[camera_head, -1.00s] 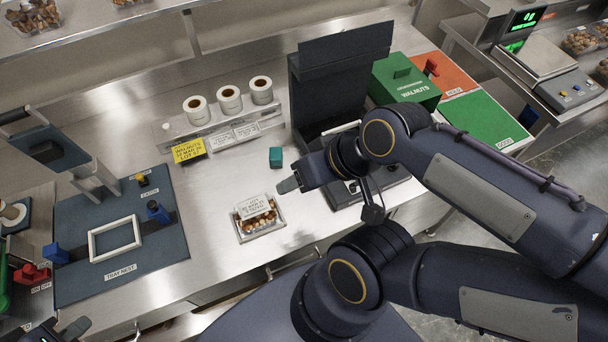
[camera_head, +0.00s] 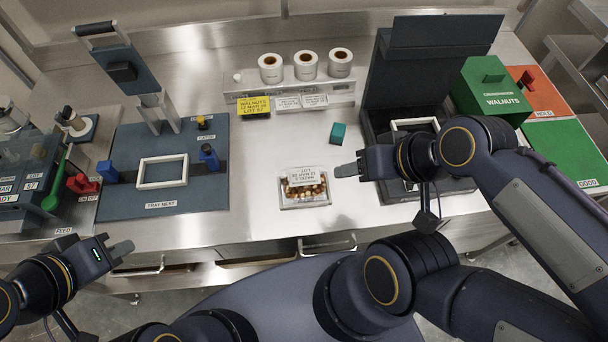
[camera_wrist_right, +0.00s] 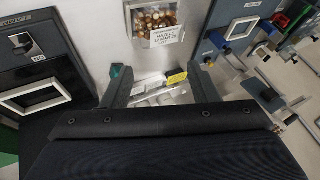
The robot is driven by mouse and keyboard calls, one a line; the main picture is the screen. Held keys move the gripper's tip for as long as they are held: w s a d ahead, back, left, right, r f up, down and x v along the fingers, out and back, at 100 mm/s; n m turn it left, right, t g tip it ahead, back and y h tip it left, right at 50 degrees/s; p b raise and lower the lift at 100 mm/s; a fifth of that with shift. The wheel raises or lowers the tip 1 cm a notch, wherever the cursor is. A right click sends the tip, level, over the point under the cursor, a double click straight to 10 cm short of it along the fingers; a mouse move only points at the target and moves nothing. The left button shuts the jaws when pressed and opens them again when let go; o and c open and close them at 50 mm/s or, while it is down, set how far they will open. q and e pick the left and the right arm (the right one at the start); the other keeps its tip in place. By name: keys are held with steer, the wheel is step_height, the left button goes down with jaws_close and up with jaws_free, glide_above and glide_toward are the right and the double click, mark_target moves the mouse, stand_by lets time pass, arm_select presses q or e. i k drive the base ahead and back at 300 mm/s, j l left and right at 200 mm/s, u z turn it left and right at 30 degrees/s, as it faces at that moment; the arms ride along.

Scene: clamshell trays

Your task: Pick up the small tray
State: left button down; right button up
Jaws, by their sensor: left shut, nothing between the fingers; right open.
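The small tray (camera_head: 305,205) is a clear clamshell with brown nuts and a white printed label. It lies on the steel counter, right of the tray nest. In the right wrist view the tray (camera_wrist_right: 128,22) is at the top centre, beyond the fingers. My right gripper (camera_head: 347,170) is open and empty, just right of the tray and apart from it. Its two spread fingers (camera_wrist_right: 160,85) show in the wrist view with nothing between them. My left gripper (camera_head: 122,250) is shut and empty at the lower left, in front of the counter's edge.
The tray nest mat (camera_head: 195,195) with a white frame (camera_head: 163,184) lies left. A teal block (camera_head: 338,133) and yellow card (camera_head: 254,107) stand behind the tray. A dark machine (camera_head: 425,75) and green WALNUTS box (camera_head: 493,88) are at right. Counter around the tray is clear.

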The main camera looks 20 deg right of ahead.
mark_target(298, 195)
steer(key=k+l+u, duration=0.15)
steer(key=u, duration=0.25)
steer(key=k+l+u, duration=0.25)
steer(key=u, duration=0.15)
steer(key=k+l+u, duration=0.2)
steer(key=u, duration=0.2)
